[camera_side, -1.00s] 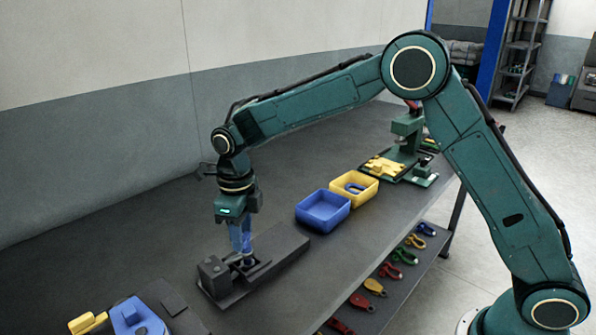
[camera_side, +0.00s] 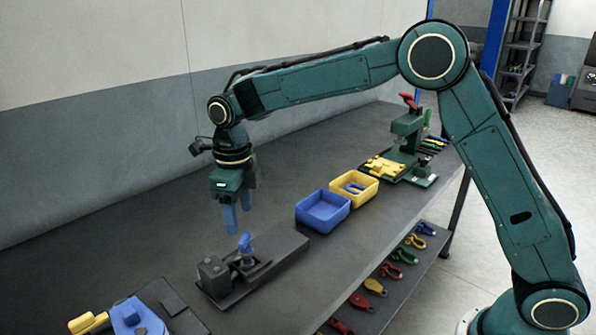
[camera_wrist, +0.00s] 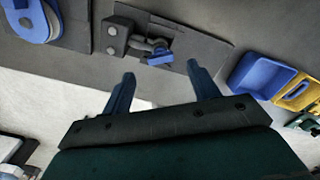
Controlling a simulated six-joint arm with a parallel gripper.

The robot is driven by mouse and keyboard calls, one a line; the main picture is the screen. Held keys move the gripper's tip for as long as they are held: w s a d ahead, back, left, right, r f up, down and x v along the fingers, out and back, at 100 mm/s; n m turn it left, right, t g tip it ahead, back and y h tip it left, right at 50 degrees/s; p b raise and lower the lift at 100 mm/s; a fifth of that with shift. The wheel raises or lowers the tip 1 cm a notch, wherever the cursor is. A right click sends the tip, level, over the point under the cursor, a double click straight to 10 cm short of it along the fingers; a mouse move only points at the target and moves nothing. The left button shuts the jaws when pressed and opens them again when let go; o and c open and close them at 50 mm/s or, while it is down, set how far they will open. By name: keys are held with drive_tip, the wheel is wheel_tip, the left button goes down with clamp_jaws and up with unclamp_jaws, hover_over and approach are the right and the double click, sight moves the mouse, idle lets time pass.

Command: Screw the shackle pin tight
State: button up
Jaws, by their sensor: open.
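The shackle sits in a dark fixture (camera_side: 283,250) on the bench. Its blue pin head (camera_side: 245,243) stands up from the fixture in the side view. In the wrist view the blue pin head (camera_wrist: 160,59) shows beside the grey metal shackle (camera_wrist: 150,44). My gripper (camera_side: 238,217) is above the fixture and a little left of the pin, with its blue fingers apart and empty. In the wrist view both fingertips of my gripper (camera_wrist: 160,70) are spread wide, with nothing between them. How far the pin is threaded cannot be told.
A blue bin (camera_side: 322,226) and a yellow bin (camera_side: 370,200) with a blue part stand right of the fixture. A green press (camera_side: 407,140) is further back. A blue pulley block (camera_side: 130,318) lies front left.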

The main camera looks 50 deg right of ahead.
sight(246, 238)
wheel_tip(246, 238, up, 9)
idle(0.4)
drive_tip(key=shift+f, duration=0.1)
drive_tip(key=m, duration=3.6)
drive_tip(key=shift+s+d+f, duration=0.15)
drive_tip(key=shift+s+f, duration=0.15)
drive_tip(key=shift+s, duration=0.05)
wheel_tip(246, 238, down, 14)
drive_tip(key=shift+r, duration=0.1)
